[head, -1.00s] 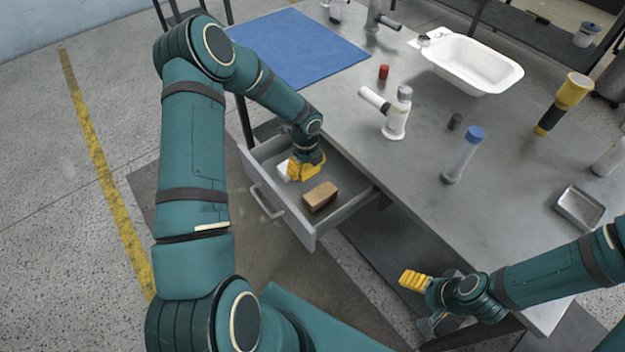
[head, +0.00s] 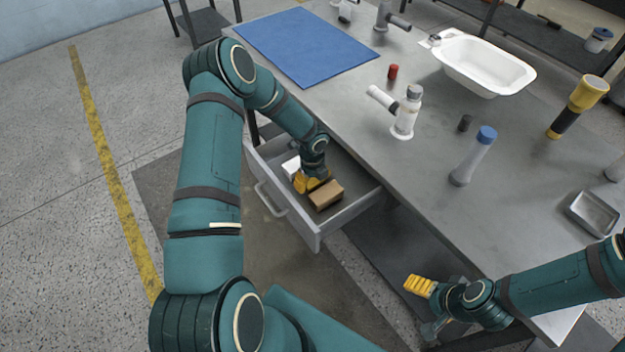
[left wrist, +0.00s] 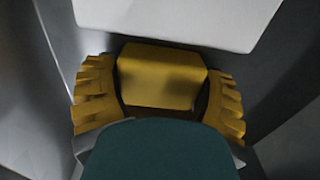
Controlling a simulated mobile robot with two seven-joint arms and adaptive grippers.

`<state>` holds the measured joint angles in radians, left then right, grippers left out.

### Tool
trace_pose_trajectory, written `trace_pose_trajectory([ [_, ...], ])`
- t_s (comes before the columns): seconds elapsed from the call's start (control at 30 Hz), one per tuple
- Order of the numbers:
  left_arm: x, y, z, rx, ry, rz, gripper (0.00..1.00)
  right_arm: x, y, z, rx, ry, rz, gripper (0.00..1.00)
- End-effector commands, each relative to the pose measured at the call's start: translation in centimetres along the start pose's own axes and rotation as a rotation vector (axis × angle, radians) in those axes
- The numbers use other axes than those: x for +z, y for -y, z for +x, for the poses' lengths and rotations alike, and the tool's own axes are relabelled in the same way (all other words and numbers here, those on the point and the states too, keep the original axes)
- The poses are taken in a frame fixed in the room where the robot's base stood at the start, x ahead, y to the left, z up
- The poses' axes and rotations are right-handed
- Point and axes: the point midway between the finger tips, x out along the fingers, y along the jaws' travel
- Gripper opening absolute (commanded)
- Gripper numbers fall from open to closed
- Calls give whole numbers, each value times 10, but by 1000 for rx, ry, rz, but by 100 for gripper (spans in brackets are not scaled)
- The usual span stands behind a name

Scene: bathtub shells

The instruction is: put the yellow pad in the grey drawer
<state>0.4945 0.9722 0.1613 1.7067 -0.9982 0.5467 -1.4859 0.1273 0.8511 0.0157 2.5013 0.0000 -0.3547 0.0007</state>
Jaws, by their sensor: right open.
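The yellow pad (left wrist: 160,75) shows in the left wrist view as a yellow block between my left fingers, whose inner sides lie close along its two sides. My left gripper (head: 307,182) is shut on it, low inside the open grey drawer (head: 290,212). In the head view the yellow fingers and the arm hide most of the pad, and I cannot tell whether it touches the drawer floor. My right gripper (head: 420,305) is open and empty, in front of the table's near edge.
A brown box (head: 326,194) lies in the drawer just right of my left gripper. A white object (head: 291,166) lies on its other side. The table (head: 415,165) above carries a blue mat (head: 305,47), a white tub (head: 485,65), a blue-capped bottle (head: 473,158) and a metal tray (head: 591,213).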

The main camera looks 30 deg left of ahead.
Motion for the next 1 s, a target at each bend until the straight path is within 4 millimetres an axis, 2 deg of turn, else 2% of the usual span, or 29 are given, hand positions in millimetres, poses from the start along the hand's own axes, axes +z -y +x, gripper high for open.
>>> trace_pose_trajectory([
  [0.03,0,0,1,0,0,0,89,0,0,0,0,-1,0,84],
  [0.07,0,0,0,0,0,0,100,0,0,0,0,-1,0,84],
  [0.47,0,0,-7,-1,1,0,100,0,2,-4,0,1,0,84],
  [0.57,0,0,-21,-2,1,-2,100,0,3,-7,0,2,1,84],
  [0.8,1,0,-72,-3,3,-1,100,1,7,-18,0,8,1,84],
  [1.0,0,0,-106,-1,1,-1,100,2,9,-25,-1,12,2,84],
])
